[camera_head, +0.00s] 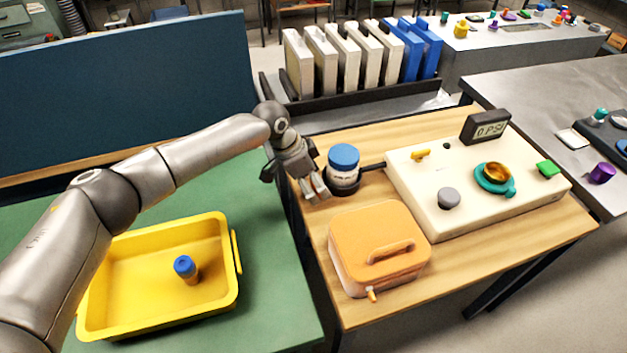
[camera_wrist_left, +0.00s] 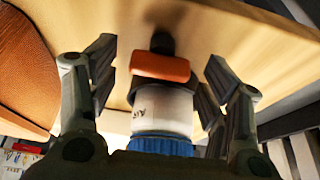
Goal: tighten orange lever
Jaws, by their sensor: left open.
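An orange lever (camera_wrist_left: 160,66) shows in the left wrist view. It lies crosswise by the black holder of a white jar (camera_wrist_left: 162,108) with a blue lid. In the head view, the jar (camera_head: 343,175) stands upright on the wooden table, and I cannot make out the lever there. My left gripper (camera_head: 314,192) is just left of the jar. In the wrist view, its open fingers (camera_wrist_left: 157,80) stand on either side of the lever and jar, with nothing clamped between them. My right gripper is not in view.
An orange case (camera_head: 372,230) stands close in front of the jar. A cream panel (camera_head: 450,215) with knobs and a gauge is to the right. A yellow tray (camera_head: 120,262) holding a small blue-capped bottle (camera_head: 186,268) sits on the green table. Upright white and blue panels (camera_head: 345,55) stand behind.

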